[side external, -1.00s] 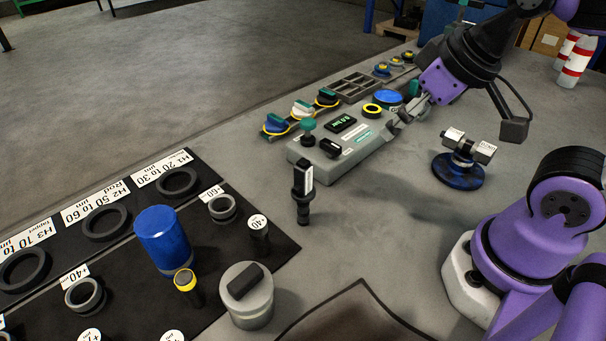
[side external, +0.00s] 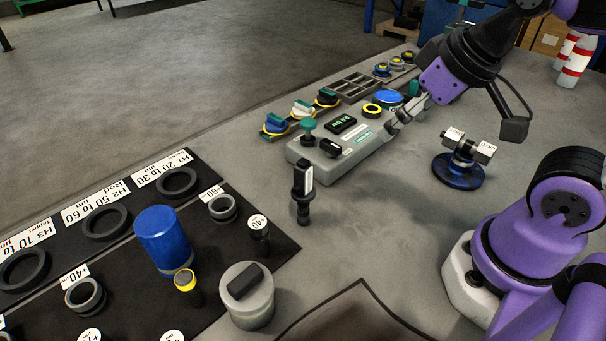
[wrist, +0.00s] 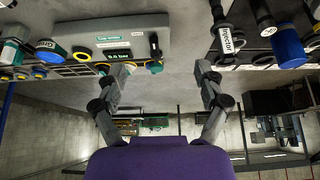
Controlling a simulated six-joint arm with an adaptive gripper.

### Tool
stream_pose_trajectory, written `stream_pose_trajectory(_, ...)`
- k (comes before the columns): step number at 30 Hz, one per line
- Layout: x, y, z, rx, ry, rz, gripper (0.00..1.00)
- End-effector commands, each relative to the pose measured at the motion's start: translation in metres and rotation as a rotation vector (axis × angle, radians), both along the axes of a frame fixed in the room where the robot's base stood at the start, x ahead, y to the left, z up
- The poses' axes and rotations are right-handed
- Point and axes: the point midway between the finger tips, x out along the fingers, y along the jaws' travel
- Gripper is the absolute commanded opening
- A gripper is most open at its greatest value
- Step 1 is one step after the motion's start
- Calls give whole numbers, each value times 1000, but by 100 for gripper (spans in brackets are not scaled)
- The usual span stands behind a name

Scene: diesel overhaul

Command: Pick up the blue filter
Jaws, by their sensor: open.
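The blue filter (side external: 162,238) is a blue cylinder standing upright on the black mat at the lower left of the side view. In the wrist view the blue filter (wrist: 287,45) shows at the upper right, to the right of the black injector piece. My gripper (side external: 405,117) is at the upper right of the side view, by the right end of the grey test unit, well away from the filter. In the wrist view my gripper (wrist: 163,72) has its two fingers spread with nothing between them.
The grey test unit (side external: 325,165) with a small display lies between my gripper and the filter. Dark rings lie on the black mat (side external: 215,255). Bare table lies right of the injector.

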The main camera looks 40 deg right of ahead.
Motion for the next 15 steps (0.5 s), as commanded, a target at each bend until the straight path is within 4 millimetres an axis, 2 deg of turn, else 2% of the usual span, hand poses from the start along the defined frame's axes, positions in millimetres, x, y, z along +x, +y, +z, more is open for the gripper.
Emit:
stream_pose_trajectory(12, 1, 0, 0, 0, 0, 1, 100)
stream_pose_trajectory(15, 9, 7, 3, 1, 0, 29, 100)
